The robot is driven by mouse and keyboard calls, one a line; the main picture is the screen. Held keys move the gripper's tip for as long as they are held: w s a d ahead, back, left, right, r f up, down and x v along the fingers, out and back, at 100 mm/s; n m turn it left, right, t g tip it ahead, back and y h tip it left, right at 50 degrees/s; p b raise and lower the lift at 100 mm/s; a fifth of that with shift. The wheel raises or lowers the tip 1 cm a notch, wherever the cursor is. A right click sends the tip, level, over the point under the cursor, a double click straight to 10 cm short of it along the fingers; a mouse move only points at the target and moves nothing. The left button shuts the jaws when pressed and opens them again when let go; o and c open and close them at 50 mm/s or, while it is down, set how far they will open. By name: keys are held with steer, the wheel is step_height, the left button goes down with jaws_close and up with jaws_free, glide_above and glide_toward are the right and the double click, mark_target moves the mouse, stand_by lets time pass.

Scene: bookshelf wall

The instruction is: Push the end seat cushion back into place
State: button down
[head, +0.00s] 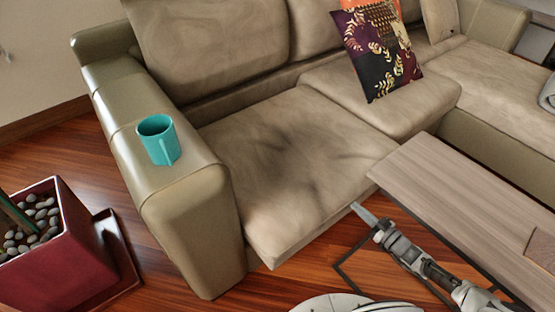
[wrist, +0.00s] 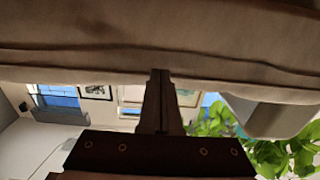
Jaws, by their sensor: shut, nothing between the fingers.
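The end seat cushion (head: 300,165) is beige and sits at the left end of the sofa, beside the armrest. Its front edge juts forward past the neighbouring seat cushion (head: 385,100), and a dark gap shows along its back. My gripper (head: 358,208) is in front of the end cushion, close to its front edge towards the right corner. In the wrist view my gripper (wrist: 160,75) has its fingers together and empty, with the tips at the edge of the beige cushion (wrist: 150,35) that fills the top. I cannot tell whether the tips touch it.
A wooden-topped coffee table (head: 470,205) stands close to my arm on the right. A teal mug (head: 160,145) stands on the armrest (head: 195,215). A red planter (head: 50,255) is at the lower left. A patterned pillow (head: 378,50) leans further along the sofa.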

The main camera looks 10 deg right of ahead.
mark_target(351, 202)
steer(key=shift+x, duration=4.8)
steer(key=p+v, duration=0.1)
steer(key=v, duration=0.4)
steer(key=shift+s+d+r, duration=0.1)
steer(key=shift+s+d, duration=0.3)
steer(key=shift+s, duration=0.2)
